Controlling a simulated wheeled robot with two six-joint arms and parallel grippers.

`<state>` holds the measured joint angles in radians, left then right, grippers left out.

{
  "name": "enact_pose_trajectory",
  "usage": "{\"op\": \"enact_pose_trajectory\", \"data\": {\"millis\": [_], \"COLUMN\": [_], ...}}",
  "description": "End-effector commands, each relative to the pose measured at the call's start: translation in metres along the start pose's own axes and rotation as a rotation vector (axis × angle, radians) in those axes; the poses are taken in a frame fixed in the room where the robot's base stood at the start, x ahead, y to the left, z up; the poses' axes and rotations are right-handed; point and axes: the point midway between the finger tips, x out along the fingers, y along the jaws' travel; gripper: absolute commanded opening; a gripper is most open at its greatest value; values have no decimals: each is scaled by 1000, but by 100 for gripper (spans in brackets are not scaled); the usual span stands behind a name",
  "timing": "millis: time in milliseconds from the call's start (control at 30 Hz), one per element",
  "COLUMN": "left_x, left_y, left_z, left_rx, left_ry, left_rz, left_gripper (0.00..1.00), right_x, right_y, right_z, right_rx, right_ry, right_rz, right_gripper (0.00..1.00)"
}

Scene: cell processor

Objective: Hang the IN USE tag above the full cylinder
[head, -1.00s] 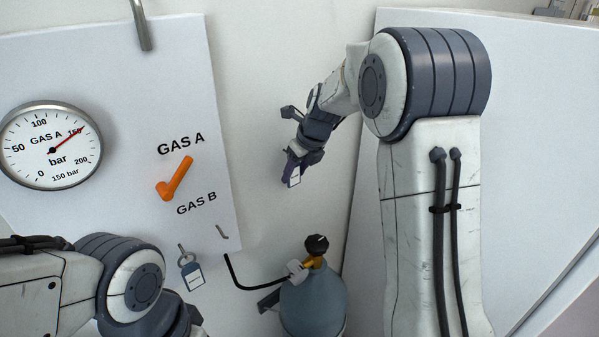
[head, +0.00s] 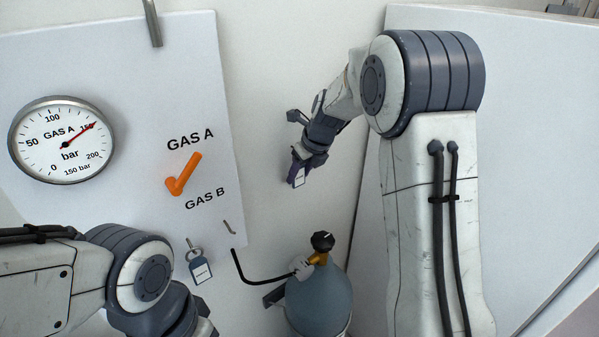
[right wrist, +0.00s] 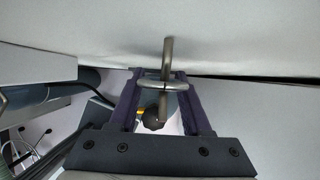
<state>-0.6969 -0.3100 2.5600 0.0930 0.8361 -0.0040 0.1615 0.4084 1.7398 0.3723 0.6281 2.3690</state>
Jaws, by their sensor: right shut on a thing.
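My right gripper (head: 299,170) is shut on a small tag (head: 299,181) in front of the wall, above and slightly left of the grey-blue gas cylinder (head: 320,302). The tag's lettering is too small to read. In the right wrist view, the tag's metal ring (right wrist: 154,84) lies between the fingers, and a metal peg (right wrist: 167,50) stands right at it. I cannot tell whether the ring is around the peg. A second tag (head: 201,271), blue with a pale label, hangs by a ring on the panel, lower left. My left gripper is out of sight.
A white panel (head: 120,60) bears a pressure gauge (head: 63,140) reading about 150 bar, an orange handle (head: 183,175) between GAS A and GAS B, and a bare peg (head: 229,227). A black hose (head: 250,278) runs to the cylinder's valve. My left forearm fills the lower left.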

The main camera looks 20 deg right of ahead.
Motion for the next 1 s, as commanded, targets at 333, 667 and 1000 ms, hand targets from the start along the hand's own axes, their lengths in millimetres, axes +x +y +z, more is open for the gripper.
{"op": "enact_pose_trajectory", "data": {"millis": [333,667,1000], "left_x": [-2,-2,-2], "left_y": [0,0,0], "left_z": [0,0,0], "left_rx": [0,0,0], "left_ry": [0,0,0], "left_rz": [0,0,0], "left_gripper": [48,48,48], "right_x": [4,3,3], "right_y": [0,0,0], "right_z": [-2,-2,-2], "right_rx": [0,0,0], "right_ry": [1,1,0], "right_rz": [1,1,0], "right_gripper": [0,83,100]}}
